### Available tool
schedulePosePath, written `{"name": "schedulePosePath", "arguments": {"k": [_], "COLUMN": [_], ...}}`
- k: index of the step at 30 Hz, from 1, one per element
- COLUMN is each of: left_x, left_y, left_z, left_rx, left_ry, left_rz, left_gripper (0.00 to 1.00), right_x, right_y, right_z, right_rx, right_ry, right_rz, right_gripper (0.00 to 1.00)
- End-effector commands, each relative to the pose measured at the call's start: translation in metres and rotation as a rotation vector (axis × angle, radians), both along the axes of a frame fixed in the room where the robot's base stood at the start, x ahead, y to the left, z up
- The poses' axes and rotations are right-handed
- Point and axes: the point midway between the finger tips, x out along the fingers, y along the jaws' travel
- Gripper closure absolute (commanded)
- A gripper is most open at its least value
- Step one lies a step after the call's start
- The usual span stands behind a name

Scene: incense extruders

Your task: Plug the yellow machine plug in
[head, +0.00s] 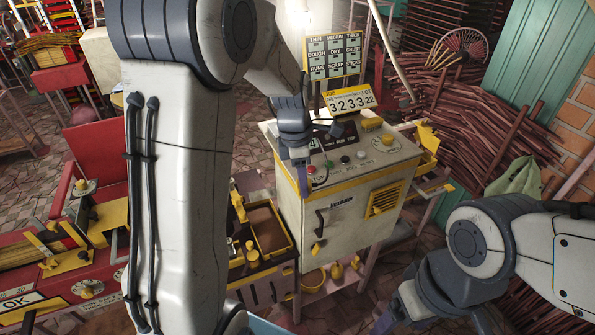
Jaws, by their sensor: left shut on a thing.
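The cream machine with yellow trim (345,215) stands in the middle, with buttons and a dark panel on its sloped top. My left gripper (303,180) points down in front of the machine's upper left side. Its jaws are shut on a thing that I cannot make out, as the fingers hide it. I cannot pick out a yellow plug, a cord or a socket for certain. My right gripper (432,318) is low at the right, partly cut off by the bottom edge, and its jaws are not clear.
A dark tray with a yellow rim (288,236) sits left of the machine. A red machine (85,282) stands at the left. A number sign (350,101) stands on the machine's back. Bundles of brown sticks (460,130) fill the back right. Tiled floor shows between.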

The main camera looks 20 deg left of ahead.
Motion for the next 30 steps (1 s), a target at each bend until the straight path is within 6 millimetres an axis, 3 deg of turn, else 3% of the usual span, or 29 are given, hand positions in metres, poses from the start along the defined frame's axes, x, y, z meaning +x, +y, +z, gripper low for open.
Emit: {"name": "schedulePosePath", "arguments": {"k": [8,21,25,30], "left_x": [-0.005,-0.039,-0.048,-0.052], "left_y": [-0.004,-0.021,-0.025,-0.027], "left_z": [-0.049,-0.16,-0.179,-0.188], "left_rx": [0.0,-0.005,-0.011,-0.015], "left_ry": [0.007,0.015,0.013,0.009], "left_rz": [-0.472,-1.704,-1.949,-2.092], "left_gripper": [1.0,1.0,1.0,1.0], "right_x": [0.0,0.0,0.0,0.0], "right_y": [0.0,0.0,0.0,0.0], "right_z": [-0.003,-0.008,-0.009,-0.009], "right_rx": [0.0,0.0,0.0,0.0], "right_ry": [0.0,0.0,0.0,0.0], "right_rz": [0.0,0.0,0.0,0.001], "right_gripper": [0.22,0.22,0.22,0.22]}}
